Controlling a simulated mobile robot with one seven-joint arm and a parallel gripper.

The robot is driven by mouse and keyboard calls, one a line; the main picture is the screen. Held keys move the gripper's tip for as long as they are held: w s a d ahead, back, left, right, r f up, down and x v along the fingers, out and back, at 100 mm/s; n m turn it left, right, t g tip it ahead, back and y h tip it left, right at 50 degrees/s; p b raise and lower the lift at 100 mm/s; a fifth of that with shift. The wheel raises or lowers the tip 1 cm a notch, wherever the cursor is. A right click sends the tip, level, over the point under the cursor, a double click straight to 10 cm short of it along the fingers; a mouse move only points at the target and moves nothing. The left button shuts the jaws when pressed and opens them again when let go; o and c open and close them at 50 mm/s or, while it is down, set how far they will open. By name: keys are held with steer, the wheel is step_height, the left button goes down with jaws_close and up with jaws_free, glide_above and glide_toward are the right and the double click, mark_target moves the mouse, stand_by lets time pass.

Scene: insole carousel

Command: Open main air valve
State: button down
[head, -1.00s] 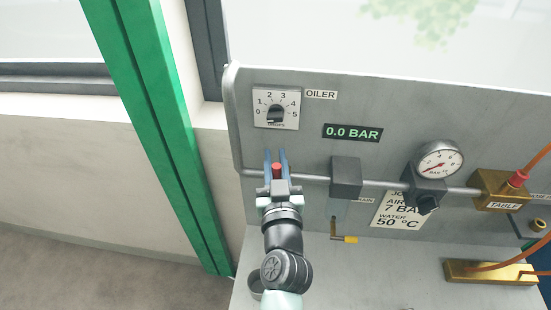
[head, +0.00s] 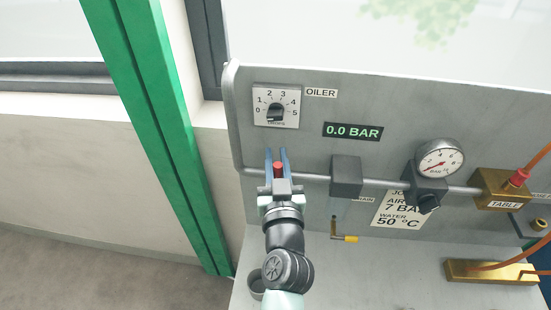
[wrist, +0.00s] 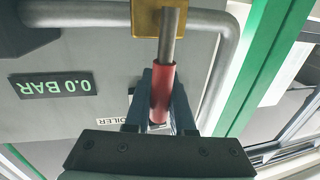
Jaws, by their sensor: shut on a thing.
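The valve lever has a red grip (head: 278,168) on a bare steel rod, which shows in the wrist view (wrist: 172,35). My gripper (head: 277,153) is shut on the red grip, with a blue finger on either side of it. The rod runs up past the fingertips toward a brass block (wrist: 203,22) on the grey pipe (wrist: 232,50). In the head view my gripper hides the brass block and most of the lever. The pressure display (head: 352,132) reads 0.0 BAR.
An oiler dial (head: 276,106) is on the panel above my gripper. To the right are a dark grey block (head: 346,177), a round gauge (head: 440,160) and a brass TABLE manifold (head: 502,189). A green post (head: 150,120) stands to the left.

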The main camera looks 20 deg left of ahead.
mark_target(305, 173)
steer(key=d+m+b, duration=0.1)
steer(key=m+b, duration=0.1)
steer(key=d+f+m+t+b, duration=0.1)
steer(key=m+b, duration=0.1)
steer(key=w+d+m+b, duration=0.1)
steer(key=m+b, duration=0.1)
steer(key=b, duration=0.1)
steer(key=shift+d+f, duration=0.15)
steer(key=shift+d, duration=0.1)
steer(key=m, duration=0.1)
steer(key=d+m+t+b, duration=0.1)
steer(key=m, duration=0.1)
steer(key=shift+w+f+b, duration=0.15)
steer(key=shift+f+b, duration=0.15)
steer(key=shift+w+d+f+m+t+h+b, duration=0.15)
steer(key=shift+d+f+m+h+b, duration=0.15)
steer(key=shift+m, duration=0.65)
steer(key=shift+d+f+m+t+h+b, duration=0.15)
steer(key=shift+d+m+b, duration=0.25)
steer(key=shift+m, duration=0.55)
steer(key=c, duration=0.8)
jaws_free()
steer(key=shift+f, duration=0.1)
steer(key=shift+o, duration=0.2)
